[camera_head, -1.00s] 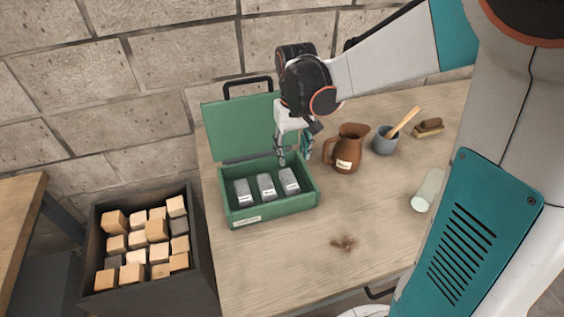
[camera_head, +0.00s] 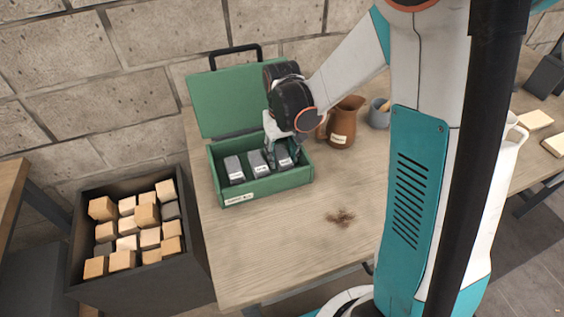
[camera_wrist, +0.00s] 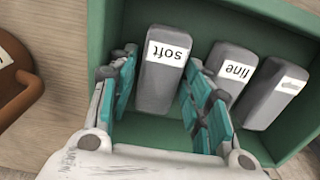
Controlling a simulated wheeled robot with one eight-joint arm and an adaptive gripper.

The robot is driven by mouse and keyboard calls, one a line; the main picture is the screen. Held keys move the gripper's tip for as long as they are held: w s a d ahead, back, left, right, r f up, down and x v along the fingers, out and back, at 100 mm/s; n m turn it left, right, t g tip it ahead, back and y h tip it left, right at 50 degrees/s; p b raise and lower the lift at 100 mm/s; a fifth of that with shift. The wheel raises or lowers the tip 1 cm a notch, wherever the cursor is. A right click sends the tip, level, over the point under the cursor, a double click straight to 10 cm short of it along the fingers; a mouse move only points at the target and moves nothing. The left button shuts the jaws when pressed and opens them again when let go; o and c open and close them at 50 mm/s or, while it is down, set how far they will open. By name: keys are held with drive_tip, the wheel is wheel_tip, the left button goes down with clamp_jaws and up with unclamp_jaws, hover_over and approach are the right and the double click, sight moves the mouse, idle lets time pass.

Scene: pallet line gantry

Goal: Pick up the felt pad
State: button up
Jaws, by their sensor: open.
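Three grey blocks with white labels lie in an open green box (camera_head: 268,187). I cannot tell by name which is the felt pad. In the wrist view one grey block is labelled "soft" (camera_wrist: 158,88), one is labelled "fine" (camera_wrist: 228,82), and the third (camera_wrist: 275,92) has an unreadable label. My gripper (camera_wrist: 160,95) is open, with its teal fingers on either side of the "soft" block. Contact is not clear. In the head view my gripper (camera_head: 280,150) is down at the box's right end, partly hiding the right block.
The box's green lid (camera_head: 222,105) stands open behind. A brown jug (camera_head: 345,125) and a blue-grey cup (camera_head: 380,114) stand to the right. A dark bin (camera_head: 150,275) of wooden blocks is at lower left. The tabletop (camera_head: 290,235) in front is mostly clear, with a brown stain.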

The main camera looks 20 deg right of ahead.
sight(282, 155)
drive_tip(key=shift+f, duration=0.4)
drive_tip(key=shift+r, duration=0.1)
drive_tip(key=c, duration=0.6)
drive_tip(key=shift+c, duration=0.2)
drive_tip(key=shift+r, duration=0.1)
wheel_tip(282, 155, up, 20)
drive_tip(key=p, duration=0.6)
drive_tip(key=shift+c, duration=0.4)
